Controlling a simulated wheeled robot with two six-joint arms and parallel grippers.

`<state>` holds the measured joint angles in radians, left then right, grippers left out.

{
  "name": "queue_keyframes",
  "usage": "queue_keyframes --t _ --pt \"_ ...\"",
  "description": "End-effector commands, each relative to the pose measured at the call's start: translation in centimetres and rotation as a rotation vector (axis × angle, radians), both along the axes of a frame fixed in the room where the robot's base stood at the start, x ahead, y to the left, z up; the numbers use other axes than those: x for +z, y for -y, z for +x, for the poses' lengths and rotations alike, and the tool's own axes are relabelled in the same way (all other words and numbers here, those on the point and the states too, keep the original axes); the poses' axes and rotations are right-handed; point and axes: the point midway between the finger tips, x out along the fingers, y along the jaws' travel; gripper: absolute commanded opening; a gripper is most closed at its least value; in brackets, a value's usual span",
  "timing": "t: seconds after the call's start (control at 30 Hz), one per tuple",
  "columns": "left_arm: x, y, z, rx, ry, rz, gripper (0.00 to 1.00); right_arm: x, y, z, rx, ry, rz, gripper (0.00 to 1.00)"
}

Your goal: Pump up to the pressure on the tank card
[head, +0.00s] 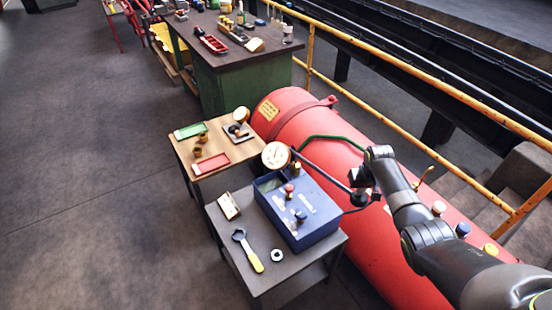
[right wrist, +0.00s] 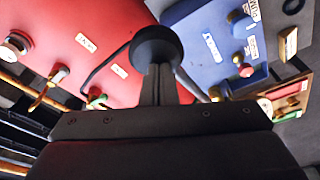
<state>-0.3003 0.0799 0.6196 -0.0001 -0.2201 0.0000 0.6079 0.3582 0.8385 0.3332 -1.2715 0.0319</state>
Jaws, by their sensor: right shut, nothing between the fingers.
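The red tank (head: 345,230) lies along the yellow railing, with a yellow card (head: 268,110) on its far end; its writing is too small to read. A round white-faced gauge (head: 275,155) stands behind the blue box (head: 318,222); I cannot read its needle. A dark lever (head: 325,176) runs from near the gauge towards my right gripper (head: 362,190). My right gripper is shut and empty beside the lever's end. In the right wrist view a round black knob (right wrist: 157,44) sits at the shut fingertips; I cannot tell if they touch. My left gripper is out of view.
The grey table (head: 225,235) holds a yellow-handled wrench (head: 248,252), a ring (head: 277,255) and a small card (head: 229,205). A wooden table (head: 195,175) and green workbench (head: 215,85) stand behind. The floor at left is clear.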

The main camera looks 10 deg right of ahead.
Motion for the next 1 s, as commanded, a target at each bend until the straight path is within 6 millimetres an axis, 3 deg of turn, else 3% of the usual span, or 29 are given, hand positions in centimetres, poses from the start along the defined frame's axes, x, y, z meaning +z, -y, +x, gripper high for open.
queue_keyframes --t 1.0 --pt "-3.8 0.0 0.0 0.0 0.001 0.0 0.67 -5.0 -0.4 0.0 0.0 0.0 0.007 0.0"
